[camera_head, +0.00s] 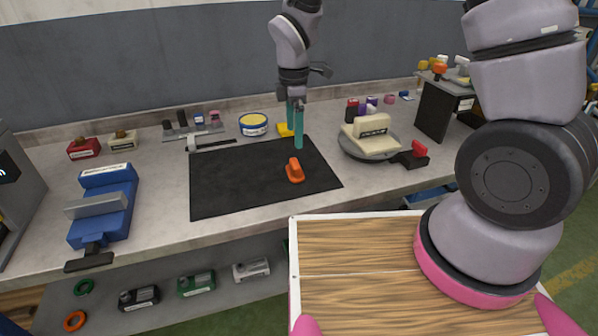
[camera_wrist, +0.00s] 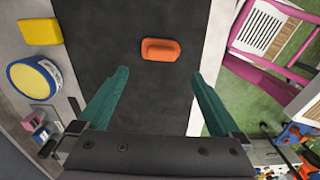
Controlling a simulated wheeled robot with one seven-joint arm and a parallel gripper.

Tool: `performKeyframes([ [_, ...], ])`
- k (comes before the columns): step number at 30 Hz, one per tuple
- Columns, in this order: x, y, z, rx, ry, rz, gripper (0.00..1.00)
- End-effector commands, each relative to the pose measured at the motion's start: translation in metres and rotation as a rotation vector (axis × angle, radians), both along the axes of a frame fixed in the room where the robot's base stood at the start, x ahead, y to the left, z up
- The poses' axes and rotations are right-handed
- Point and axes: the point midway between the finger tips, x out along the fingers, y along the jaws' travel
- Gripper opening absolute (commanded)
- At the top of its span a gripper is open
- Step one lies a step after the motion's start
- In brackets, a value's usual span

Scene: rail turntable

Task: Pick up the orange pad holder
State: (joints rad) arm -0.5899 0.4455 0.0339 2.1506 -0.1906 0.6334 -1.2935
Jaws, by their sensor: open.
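The orange pad holder (camera_head: 295,170) lies on the black mat (camera_head: 235,185) near its right part in the head view. In the wrist view the orange pad holder (camera_wrist: 161,49) shows from above, ahead of the fingers and between their lines. My gripper (camera_head: 297,135) has green fingers and hangs above the far right part of the mat, behind the holder in the head view. In the wrist view my gripper (camera_wrist: 157,90) is open, with only bare mat between the fingertips. The holder is apart from both fingers.
A yellow block (camera_head: 284,130) and a yellow-lidded tin (camera_head: 253,124) stand behind the mat. A round grey turntable (camera_head: 352,151) with a cream block is to the right. A blue vise (camera_head: 104,200) stands at the left. The mat's left part is clear.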

Motion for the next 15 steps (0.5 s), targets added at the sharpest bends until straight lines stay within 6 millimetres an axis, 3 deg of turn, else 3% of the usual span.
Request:
performKeyframes([
  [6,-0.001,-0.001,-0.036,-0.003,0.004,-0.002,1.00],
  [15,-0.002,-0.001,-0.063,-0.003,0.003,-0.004,1.00],
])
